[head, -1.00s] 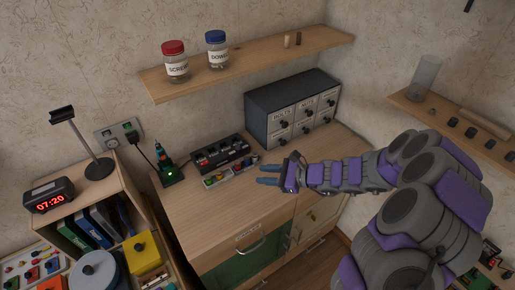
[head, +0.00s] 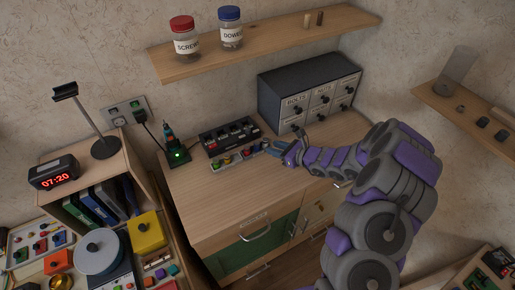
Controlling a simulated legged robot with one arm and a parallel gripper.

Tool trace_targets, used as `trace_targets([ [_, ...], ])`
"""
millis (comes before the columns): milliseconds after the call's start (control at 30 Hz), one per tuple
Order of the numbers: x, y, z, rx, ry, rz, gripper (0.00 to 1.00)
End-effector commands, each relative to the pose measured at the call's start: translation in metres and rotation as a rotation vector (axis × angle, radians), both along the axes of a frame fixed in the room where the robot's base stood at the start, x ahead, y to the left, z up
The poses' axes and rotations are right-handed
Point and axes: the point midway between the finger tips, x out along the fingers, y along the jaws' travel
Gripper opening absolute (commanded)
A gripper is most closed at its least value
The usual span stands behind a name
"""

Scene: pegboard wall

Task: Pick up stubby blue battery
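My gripper (head: 271,148) is at the right end of a low grey tray (head: 216,168) on the wooden cabinet top. I cannot make out the stubby blue battery for certain. The blue near the tray's right end is hard to tell apart from my blue fingertips. I see nothing clearly held between the fingers.
A black box (head: 229,136) with several slots stands behind the tray. A dark drawer unit (head: 285,98) is behind my gripper. A green-lit device (head: 179,156) stands to the left. A shelf with jars (head: 186,38) hangs above. The front cabinet top is clear.

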Motion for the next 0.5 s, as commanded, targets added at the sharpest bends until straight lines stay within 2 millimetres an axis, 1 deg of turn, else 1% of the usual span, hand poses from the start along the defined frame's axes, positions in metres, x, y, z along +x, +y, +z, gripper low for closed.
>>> trace_targets([
  [33,0.003,0.007,-0.005,-0.002,0.0,0.004,0.34],
  [100,0.008,0.012,-0.007,-0.001,0.0,0.001,0.34],
  [333,0.016,0.022,-0.012,-0.002,-0.002,0.002,0.34],
  [500,0.028,0.042,-0.023,-0.001,-0.001,0.005,0.34],
])
